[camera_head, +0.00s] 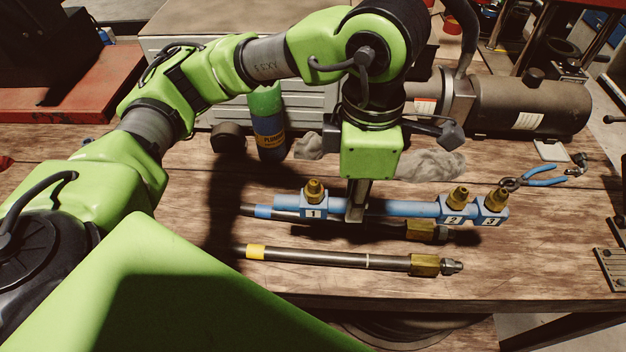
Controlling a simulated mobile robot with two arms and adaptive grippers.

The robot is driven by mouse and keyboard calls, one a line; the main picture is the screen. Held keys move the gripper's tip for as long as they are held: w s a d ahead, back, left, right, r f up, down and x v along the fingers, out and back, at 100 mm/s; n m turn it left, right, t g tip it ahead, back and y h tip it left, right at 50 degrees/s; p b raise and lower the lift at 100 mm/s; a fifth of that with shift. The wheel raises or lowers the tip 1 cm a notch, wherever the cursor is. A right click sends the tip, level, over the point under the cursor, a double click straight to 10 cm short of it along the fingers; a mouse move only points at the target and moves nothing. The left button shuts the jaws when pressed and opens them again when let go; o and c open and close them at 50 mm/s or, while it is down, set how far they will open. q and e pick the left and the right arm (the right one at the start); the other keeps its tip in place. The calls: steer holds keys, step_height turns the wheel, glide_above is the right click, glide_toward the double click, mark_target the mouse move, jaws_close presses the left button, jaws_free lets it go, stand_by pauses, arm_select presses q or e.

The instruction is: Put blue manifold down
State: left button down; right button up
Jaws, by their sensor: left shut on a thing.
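The blue manifold (403,208) is a long blue bar with blocks marked 1, 2 and 3, each topped by a brass fitting. It lies left to right across the view, above the wooden table (540,263). My left gripper (354,212) reaches down from above and is shut on the bar, just right of block 1. My right gripper is not in view.
A hose with a yellow band (310,257) lies nearer the front edge. Behind are a green-and-blue bottle (268,125), grey rags (432,165) and blue-handled pliers (545,180). Bare table lies right of the manifold.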

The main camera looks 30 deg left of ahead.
arm_select(q)
steer(key=w+a+f, duration=0.2)
steer(key=a, duration=0.1)
steer(key=w+a+f+p, duration=0.1)
steer(key=w+a+f, duration=0.1)
steer(key=a, duration=0.1)
steer(key=w+a+f+p, duration=0.1)
steer(key=a+f, duration=0.2)
steer(key=shift+w, duration=0.4)
steer(key=shift+w+a+f, duration=0.25)
steer(key=shift+f, duration=0.3)
steer(key=shift+w+a+f+p, duration=0.1)
steer(key=shift+a+f+p, duration=0.15)
steer(key=shift+p, duration=0.15)
step_height(320, 180, down, 3)
steer(key=shift+w+a+p, duration=0.1)
steer(key=shift+p, duration=0.85)
steer(key=shift+f, duration=0.2)
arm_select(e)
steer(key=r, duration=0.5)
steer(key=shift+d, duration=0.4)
arm_select(q)
steer(key=shift+f, duration=0.1)
